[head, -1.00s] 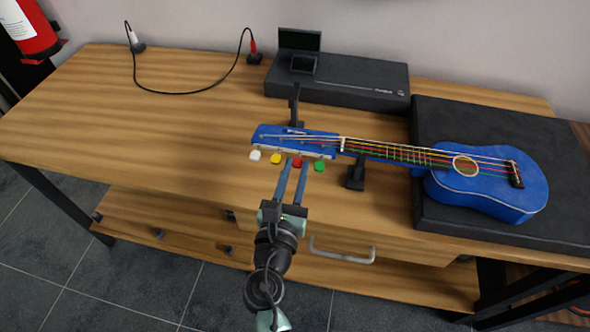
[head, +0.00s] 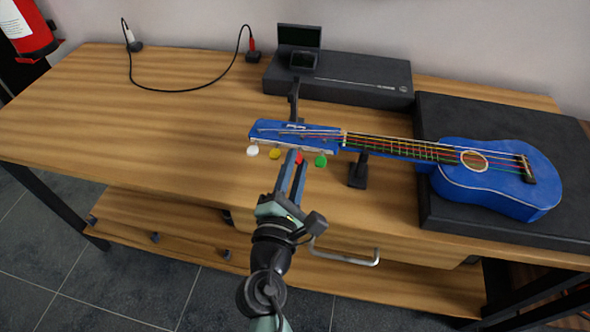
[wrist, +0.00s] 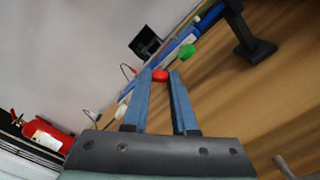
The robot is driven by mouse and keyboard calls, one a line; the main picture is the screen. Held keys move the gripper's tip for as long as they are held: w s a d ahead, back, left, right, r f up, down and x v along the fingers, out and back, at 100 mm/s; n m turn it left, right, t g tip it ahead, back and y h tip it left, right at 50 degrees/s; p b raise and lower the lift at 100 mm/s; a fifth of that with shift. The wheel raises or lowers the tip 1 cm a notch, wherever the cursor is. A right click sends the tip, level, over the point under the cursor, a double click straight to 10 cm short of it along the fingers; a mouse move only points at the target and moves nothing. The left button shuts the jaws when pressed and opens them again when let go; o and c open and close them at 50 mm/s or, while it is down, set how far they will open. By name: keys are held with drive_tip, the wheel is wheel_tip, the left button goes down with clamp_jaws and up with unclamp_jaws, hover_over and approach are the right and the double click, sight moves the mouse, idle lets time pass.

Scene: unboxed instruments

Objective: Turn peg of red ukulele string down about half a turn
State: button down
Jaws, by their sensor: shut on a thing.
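The blue ukulele (head: 490,170) lies across the table, its body at the right and its headstock (head: 290,133) at the left. White (head: 252,150), yellow (head: 274,153), red (head: 299,158) and green (head: 321,161) pegs stick out along the headstock's near side. My gripper (head: 294,160) reaches up from the front and is shut on the red peg. In the wrist view the red peg (wrist: 160,75) sits between the blue fingertips, and the green peg (wrist: 187,53) is just to its right. The fingers partly hide the red peg in the head view.
A black stand (head: 358,171) holds up the neck, close to the right of my gripper. The body rests on a black pad (head: 450,120). A dark device (head: 340,80) and a cable (head: 185,91) lie at the back. The table's left side is clear.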

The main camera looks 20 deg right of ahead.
drive_tip(key=m+b, duration=0.3)
drive_tip(key=m, duration=0.3)
drive_tip(key=shift+f+m+b, duration=0.15)
drive_tip(key=shift+m+b, duration=0.15)
drive_tip(key=m+b, duration=0.4)
drive_tip(key=m, duration=0.2)
drive_tip(key=m+b, duration=0.2)
drive_tip(key=m, duration=0.2)
drive_tip(key=shift+b, duration=0.35)
drive_tip(key=m+b, duration=0.2)
drive_tip(key=m, duration=0.1)
drive_tip(key=shift+m, duration=0.3)
drive_tip(key=m+b, duration=0.4)
drive_tip(key=m, duration=0.1)
drive_tip(key=shift+m, duration=0.4)
drive_tip(key=c, duration=1)
unclamp_jaws()
